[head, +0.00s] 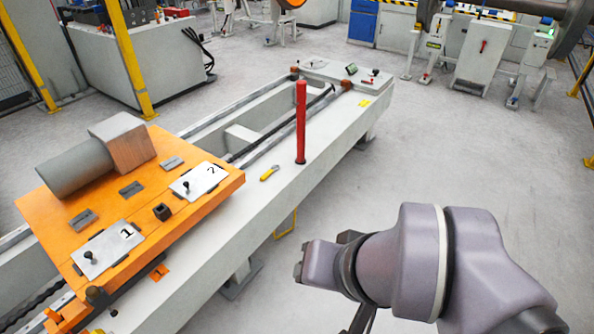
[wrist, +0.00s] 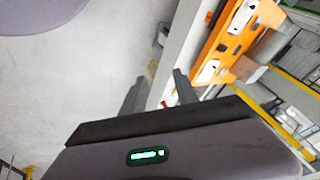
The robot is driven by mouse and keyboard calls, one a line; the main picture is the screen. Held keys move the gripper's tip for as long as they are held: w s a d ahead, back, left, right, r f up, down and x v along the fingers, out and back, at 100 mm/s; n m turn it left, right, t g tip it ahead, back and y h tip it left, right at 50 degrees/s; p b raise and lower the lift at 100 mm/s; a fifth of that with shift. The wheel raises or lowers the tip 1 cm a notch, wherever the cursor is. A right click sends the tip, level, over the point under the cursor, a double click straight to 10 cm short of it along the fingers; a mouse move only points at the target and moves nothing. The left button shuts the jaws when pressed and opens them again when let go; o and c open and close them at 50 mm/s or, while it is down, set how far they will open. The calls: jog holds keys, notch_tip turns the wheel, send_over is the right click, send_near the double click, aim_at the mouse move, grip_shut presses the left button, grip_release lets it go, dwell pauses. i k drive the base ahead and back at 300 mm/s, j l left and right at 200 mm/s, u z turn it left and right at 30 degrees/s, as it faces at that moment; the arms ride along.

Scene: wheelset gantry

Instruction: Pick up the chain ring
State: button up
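I cannot surely make out a chain ring in either view. A thin yellow loop (head: 285,223) shows low at the side of the long grey bench in the head view; whether it is a ring is unclear. My gripper (wrist: 157,84) shows in the wrist view with its two dark fingers apart and nothing held between them. In the head view it is mostly hidden behind my wrist, in front of the bench and over the floor. A red post (head: 301,122) stands upright on the bench.
An orange plate (head: 222,192) on the bench carries white cards marked 1 (head: 108,250) and 2 (head: 200,182) and a grey cylinder with a block (head: 75,166). A yellow-handled tool (head: 269,172) lies near the post.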

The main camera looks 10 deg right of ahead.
aim_at(264, 177)
jog(key=i+l, duration=0.1)
jog(key=i, duration=0.6)
jog(key=i+u, duration=0.1)
jog(key=i, duration=0.65)
jog(key=i+l, duration=0.2)
jog(key=i, duration=0.5)
jog(key=j+u, duration=0.05)
